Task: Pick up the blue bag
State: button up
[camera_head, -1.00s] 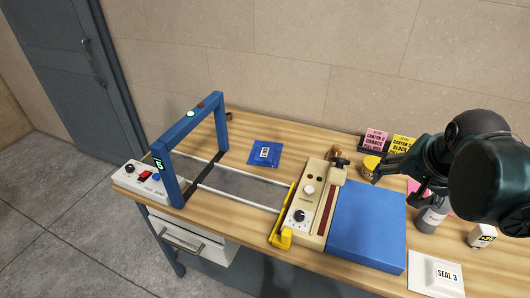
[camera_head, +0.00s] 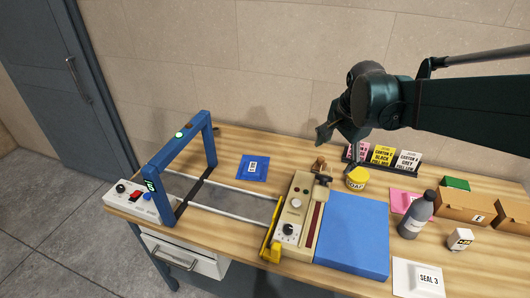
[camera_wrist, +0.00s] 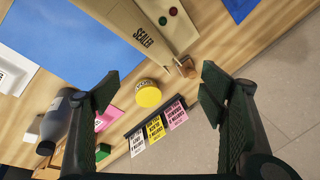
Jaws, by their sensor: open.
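The blue bag (camera_head: 253,168) lies flat on the wooden table, between the blue arch and the beige sealer, with a small white label on it. In the wrist view a blue corner at the top right (camera_wrist: 238,8) appears to be the same bag, cut off by the frame. My gripper (camera_head: 335,138) is above the back of the table, to the right of the bag and apart from it. In the wrist view my gripper (camera_wrist: 162,92) has its fingers wide apart with nothing held between them.
A beige sealer (camera_head: 298,215) with a blue plate (camera_head: 350,235) stands right of the bag. A blue arch (camera_head: 180,165) over white rails stands left. A yellow tub (camera_head: 357,179), carton cards (camera_head: 382,155), grey bottle (camera_head: 416,214) and boxes (camera_head: 466,207) are at right.

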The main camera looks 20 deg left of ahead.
jog(key=w+a+f+m+g+p, duration=0.15)
jog(key=w+a, duration=0.25)
jog(key=a, duration=0.4)
jog(key=w+a+f+m+p, duration=0.2)
jog(key=w+a+f+p, duration=0.15)
jog(key=a, duration=0.45)
jog(key=m+g+h+p, duration=0.1)
jog(key=m+g+p, duration=0.1)
jog(key=m+p, duration=0.15)
send_near(252, 167)
jog(key=shift+s+d+f, duration=0.15)
jog(key=shift+s+a+f+m, duration=0.1)
jog(key=shift+a+f+m, duration=0.2)
jog(key=shift+f, duration=1.3)
jog(key=shift+f, duration=0.15)
jog(key=shift+d+f, duration=0.15)
jog(key=shift+f, duration=2.3)
